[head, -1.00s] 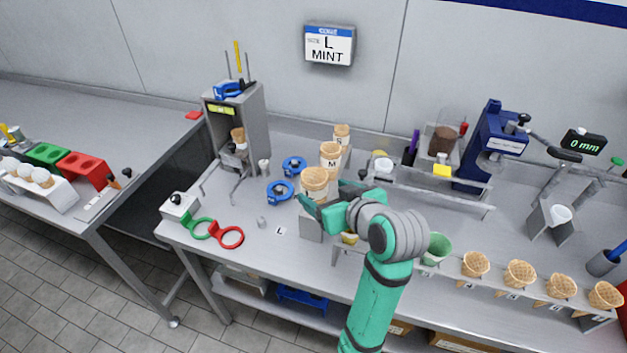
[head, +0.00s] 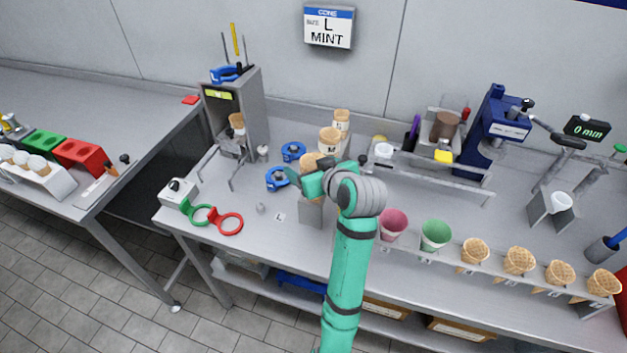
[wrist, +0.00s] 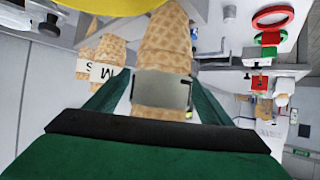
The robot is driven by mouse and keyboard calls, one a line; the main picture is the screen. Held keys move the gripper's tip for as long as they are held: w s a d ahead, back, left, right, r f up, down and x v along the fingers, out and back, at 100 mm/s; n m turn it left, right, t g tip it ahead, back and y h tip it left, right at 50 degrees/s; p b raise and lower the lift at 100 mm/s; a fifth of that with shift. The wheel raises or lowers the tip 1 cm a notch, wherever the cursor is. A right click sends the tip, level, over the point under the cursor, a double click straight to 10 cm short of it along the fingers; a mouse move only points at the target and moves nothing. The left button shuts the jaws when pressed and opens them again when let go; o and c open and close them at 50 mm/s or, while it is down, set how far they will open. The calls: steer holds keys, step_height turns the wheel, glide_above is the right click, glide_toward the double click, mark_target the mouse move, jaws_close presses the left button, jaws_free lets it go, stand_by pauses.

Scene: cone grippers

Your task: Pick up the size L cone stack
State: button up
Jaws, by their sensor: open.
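The front cone stack (head: 310,161) stands in a row in front of the M stack (head: 329,140) and the S stack (head: 341,121). Its own letter is not readable; a small L label (head: 280,217) lies on the counter nearby. My gripper (head: 303,180) is at this front stack and partly hides it in the head view. In the wrist view, the front stack (wrist: 166,45) with a grey band rises between the green fingers (wrist: 158,95) of my open gripper. The M stack (wrist: 103,72) and S stack (wrist: 85,68) are at left there.
A wall sign (head: 329,26) reads size L, mint. Blue rings (head: 277,179) lie left of the stacks, near a grey dispenser (head: 235,112). Pink (head: 393,224) and green (head: 436,235) cups and several waffle cones stand in the front rack at right.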

steer(key=shift+w+a+f, duration=0.2)
steer(key=shift+w, duration=0.15)
steer(key=c, duration=0.9)
steer(key=shift+r, duration=0.15)
